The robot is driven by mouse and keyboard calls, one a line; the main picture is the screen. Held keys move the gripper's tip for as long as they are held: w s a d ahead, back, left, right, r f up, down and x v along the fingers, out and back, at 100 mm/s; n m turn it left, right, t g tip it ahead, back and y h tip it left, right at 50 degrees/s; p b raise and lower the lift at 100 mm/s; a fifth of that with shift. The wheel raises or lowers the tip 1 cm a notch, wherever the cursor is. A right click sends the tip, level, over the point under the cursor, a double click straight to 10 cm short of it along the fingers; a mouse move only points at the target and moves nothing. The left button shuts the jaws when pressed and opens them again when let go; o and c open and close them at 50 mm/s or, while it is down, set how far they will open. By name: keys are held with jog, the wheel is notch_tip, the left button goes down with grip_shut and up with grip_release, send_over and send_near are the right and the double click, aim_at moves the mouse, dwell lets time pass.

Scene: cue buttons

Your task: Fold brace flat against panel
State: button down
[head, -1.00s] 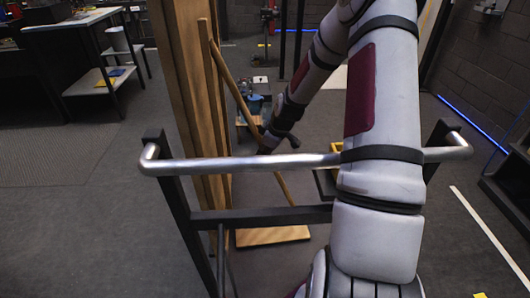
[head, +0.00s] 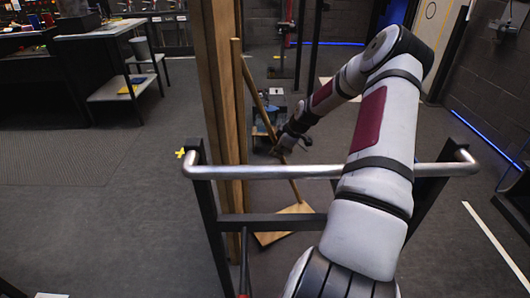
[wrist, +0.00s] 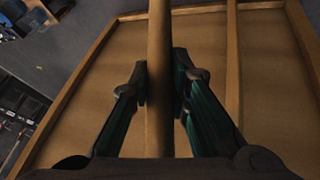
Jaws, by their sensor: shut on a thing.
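The panel (head: 218,110) is a tall wooden frame seen nearly edge-on in the head view, left of my arm. In the wrist view, its tan face (wrist: 100,88) with wooden ribs fills most of the picture. The brace (head: 258,92) is a thin wooden rod that slants from near the panel's upper part down to the right. My gripper (head: 284,148) is at the lower part of the brace. In the wrist view, my gripper (wrist: 160,90) is shut on the brace (wrist: 160,50), with a finger on each side. The brace's far end is out of the wrist view.
A flat wooden board (head: 283,224) lies on the floor at the panel's foot. A metal rail (head: 260,172) of my own base crosses in front. A workbench (head: 95,45) stands at the left. The floor between is clear.

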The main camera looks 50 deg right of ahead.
jog(key=shift+w+d+r, duration=0.15)
jog(key=shift+w+d, duration=0.05)
jog(key=shift+d, duration=0.1)
jog(key=c, duration=1.7)
grip_release()
jog(key=shift+o, duration=1.1)
jog(key=shift+a, duration=0.1)
jog(key=v, duration=1.2)
jog(key=shift+c, duration=0.3)
